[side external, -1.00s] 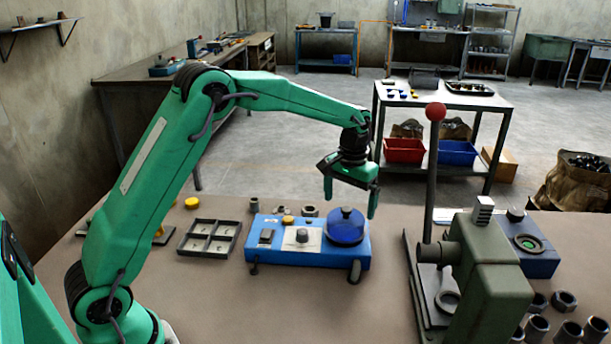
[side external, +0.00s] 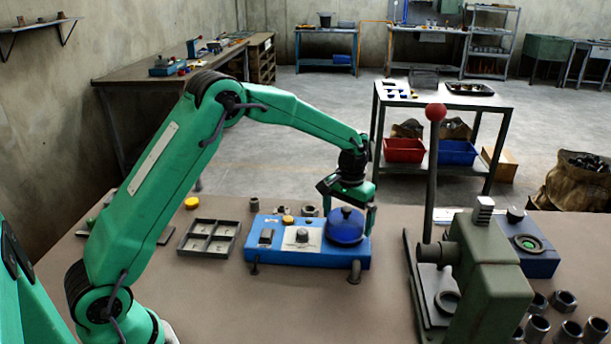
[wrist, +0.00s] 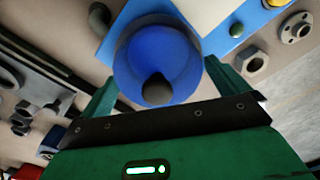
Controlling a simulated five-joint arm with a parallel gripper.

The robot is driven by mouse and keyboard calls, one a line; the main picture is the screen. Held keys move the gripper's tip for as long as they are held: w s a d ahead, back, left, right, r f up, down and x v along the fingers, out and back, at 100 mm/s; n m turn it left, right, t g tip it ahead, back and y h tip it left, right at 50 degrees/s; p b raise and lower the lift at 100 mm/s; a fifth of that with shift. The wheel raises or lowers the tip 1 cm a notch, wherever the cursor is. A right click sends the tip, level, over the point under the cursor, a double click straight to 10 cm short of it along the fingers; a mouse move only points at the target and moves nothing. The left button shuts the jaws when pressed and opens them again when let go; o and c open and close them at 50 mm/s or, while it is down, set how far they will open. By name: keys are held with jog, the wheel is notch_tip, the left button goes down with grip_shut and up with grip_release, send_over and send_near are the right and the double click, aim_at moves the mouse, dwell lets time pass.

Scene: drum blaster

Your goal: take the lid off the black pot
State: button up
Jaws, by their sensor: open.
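No black pot is clear to me; what I see is a blue round bowl-like drum with a blue domed lid (side external: 346,228) and a dark knob (side external: 346,212), on the right end of a blue machine (side external: 290,258). In the wrist view the blue lid (wrist: 150,50) and its dark knob (wrist: 156,89) lie between my fingers. My gripper (side external: 350,210) is open and points down over the drum, one finger on each side of the lid. It grips nothing. Whether a finger touches the drum is hidden.
A green press (side external: 480,265) with a red-knobbed lever stands to the right. A grey divided tray (side external: 209,238) is left of the machine. Nuts stand behind the machine, and several metal sleeves (side external: 568,332) lie at front right. The front middle of the table is clear.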

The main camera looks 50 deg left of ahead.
aim_at(348, 206)
jog(key=c, duration=0.9)
jog(key=shift+r, duration=0.15)
jog(key=shift+r, duration=0.45)
notch_tip(348, 206, up, 3)
jog(key=shift+r, duration=0.15)
jog(key=s+d+r, duration=0.2)
jog(key=d, duration=0.1)
jog(key=s+d+r, duration=0.2)
jog(key=d, duration=0.1)
jog(key=s+d+r, duration=0.2)
jog(key=d, duration=0.2)
jog(key=shift+r, duration=0.3)
